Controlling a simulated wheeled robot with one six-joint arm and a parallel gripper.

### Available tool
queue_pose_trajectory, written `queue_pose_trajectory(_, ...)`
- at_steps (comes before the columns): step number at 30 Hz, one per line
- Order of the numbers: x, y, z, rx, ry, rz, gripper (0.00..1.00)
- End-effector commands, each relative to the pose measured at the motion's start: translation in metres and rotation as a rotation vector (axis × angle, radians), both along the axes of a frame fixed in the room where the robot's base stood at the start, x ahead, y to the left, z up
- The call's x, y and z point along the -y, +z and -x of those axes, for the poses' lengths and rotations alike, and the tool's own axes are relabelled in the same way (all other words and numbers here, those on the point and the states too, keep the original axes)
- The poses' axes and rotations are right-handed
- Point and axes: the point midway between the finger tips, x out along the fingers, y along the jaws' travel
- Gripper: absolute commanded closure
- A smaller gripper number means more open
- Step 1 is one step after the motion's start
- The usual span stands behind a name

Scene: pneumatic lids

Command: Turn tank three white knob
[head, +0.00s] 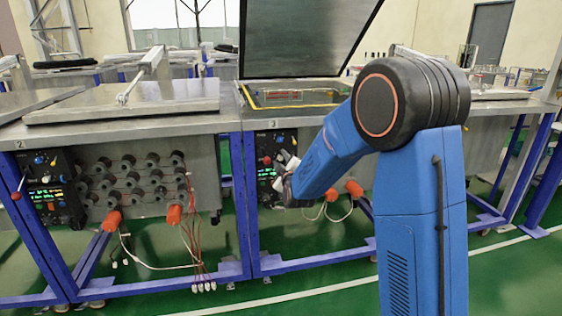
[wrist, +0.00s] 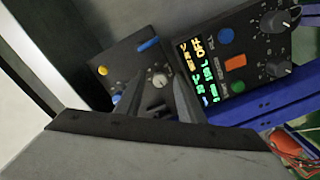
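The tank three control panel (head: 268,150) is on the front of the bench marked 3, beneath a raised lid. In the wrist view, the small round white knob (wrist: 158,81) is on the dark panel face, below a blue lever (wrist: 148,43). My gripper (wrist: 160,76) points at the panel, its two dark fingers apart on either side of the knob. I cannot tell whether they touch it. In the head view my gripper (head: 286,165) is close in front of the panel and hides part of it, and I cannot make out the knob there.
Black knobs (wrist: 272,22) are at the right. Tank two's panel (head: 48,187) is at left. Blue bench legs (head: 245,200) flank the panel.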

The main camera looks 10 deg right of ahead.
Motion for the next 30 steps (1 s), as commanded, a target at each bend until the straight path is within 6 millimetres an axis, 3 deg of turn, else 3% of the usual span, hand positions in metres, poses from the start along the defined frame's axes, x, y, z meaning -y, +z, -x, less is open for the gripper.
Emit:
queue_pose_trajectory(7,0.0001,0.0002,-0.0005,0.000,0.000,0.000,0.65)
queue_pose_trajectory(12,0.0000,0.0002,-0.0004,0.000,0.000,0.000,1.00)
queue_pose_trajectory(22,-0.0001,0.0001,-0.0003,0.000,0.000,-0.028,1.00)
queue_pose_trajectory(30,0.0002,0.0002,-0.0004,0.000,0.000,-0.176,1.00)
